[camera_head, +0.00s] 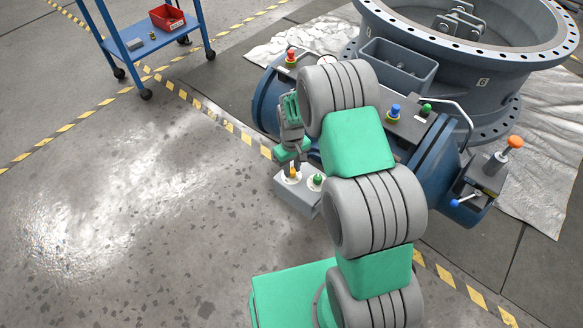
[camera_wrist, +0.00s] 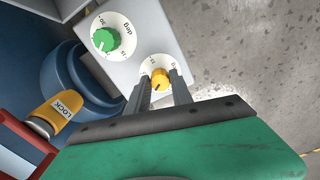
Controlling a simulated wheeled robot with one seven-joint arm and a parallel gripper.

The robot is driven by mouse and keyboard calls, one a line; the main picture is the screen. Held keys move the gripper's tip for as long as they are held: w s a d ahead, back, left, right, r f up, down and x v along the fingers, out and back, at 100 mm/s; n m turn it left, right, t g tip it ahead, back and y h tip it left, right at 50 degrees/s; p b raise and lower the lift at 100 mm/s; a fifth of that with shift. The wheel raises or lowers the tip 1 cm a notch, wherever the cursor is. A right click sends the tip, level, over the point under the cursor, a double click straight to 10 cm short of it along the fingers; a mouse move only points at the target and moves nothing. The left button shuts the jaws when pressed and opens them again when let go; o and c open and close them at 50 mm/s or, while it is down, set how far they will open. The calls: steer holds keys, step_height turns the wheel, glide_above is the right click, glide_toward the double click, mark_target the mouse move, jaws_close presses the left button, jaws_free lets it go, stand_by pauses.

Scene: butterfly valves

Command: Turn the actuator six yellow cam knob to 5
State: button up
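The yellow cam knob (camera_wrist: 160,79) sits on a white round dial on a grey box in the wrist view. The dial's print is partly covered, and I cannot read a 5 on it. The knob also shows small in the head view (camera_head: 293,174). My gripper (camera_wrist: 161,80) points at the dial, with its two dark fingers apart and one on each side of the knob. The fingertips look very close to the knob; contact is not clear. In the head view my gripper (camera_head: 291,163) is just above the knob.
A green knob (camera_wrist: 105,40) on its own dial is beside the yellow one on the grey box (camera_head: 296,197). A yellow LOCK-marked part (camera_wrist: 51,115) stands close by. The blue valve body (camera_head: 430,160) is behind to the right. Open floor lies left, with a blue cart (camera_head: 140,45).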

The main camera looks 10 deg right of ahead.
mark_target(292, 171)
steer(key=o, duration=0.4)
step_height(292, 171, up, 8)
steer(key=shift+f+p, duration=0.1)
steer(key=shift+p, duration=0.85)
